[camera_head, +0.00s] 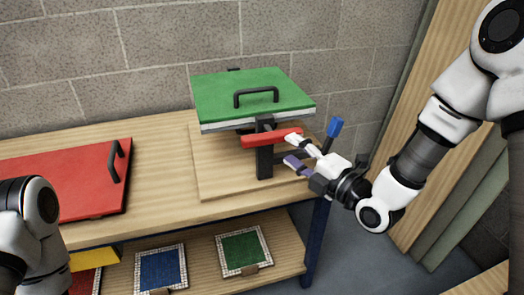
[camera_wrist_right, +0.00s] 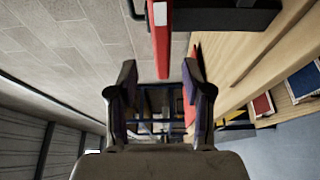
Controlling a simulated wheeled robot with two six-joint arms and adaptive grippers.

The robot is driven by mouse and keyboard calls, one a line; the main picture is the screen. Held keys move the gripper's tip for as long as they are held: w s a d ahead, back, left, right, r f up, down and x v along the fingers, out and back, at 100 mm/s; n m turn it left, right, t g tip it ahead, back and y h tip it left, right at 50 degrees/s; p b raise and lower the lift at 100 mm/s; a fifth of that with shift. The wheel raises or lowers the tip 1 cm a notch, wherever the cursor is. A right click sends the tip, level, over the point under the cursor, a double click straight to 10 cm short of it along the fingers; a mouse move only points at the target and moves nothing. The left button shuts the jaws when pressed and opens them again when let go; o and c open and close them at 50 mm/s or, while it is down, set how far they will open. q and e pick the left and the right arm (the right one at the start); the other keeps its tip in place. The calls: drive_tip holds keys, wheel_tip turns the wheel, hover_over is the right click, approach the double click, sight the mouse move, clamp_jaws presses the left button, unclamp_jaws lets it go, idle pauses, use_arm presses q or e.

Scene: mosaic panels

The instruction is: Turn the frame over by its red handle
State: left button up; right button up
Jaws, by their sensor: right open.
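The frame shows as a flat green panel (camera_head: 250,97) with a pale layer under it, lying level on a black stand (camera_head: 264,160). Its red handle (camera_head: 268,138) is a bar along the front, just below the panel. My right gripper (camera_head: 290,151) is open at the right end of this bar. In the right wrist view the red handle (camera_wrist_right: 160,40) reaches down between the two fingertips of my right gripper (camera_wrist_right: 159,72), which are not closed on it. My left arm shows at the lower left, but its gripper is out of view.
A black grip (camera_head: 256,96) stands on the green panel. A blue-topped lever (camera_head: 334,128) rises right of the stand. A red panel (camera_head: 75,180) with a black grip lies left on the workbench (camera_head: 165,165). Mosaic panels (camera_head: 161,268) stand on the shelf below. A block wall is behind.

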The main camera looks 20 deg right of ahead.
sight(277, 140)
drive_tip(key=x, duration=0.7)
drive_tip(key=shift+w+a+f, duration=0.15)
drive_tip(key=shift+w, duration=0.2)
clamp_jaws()
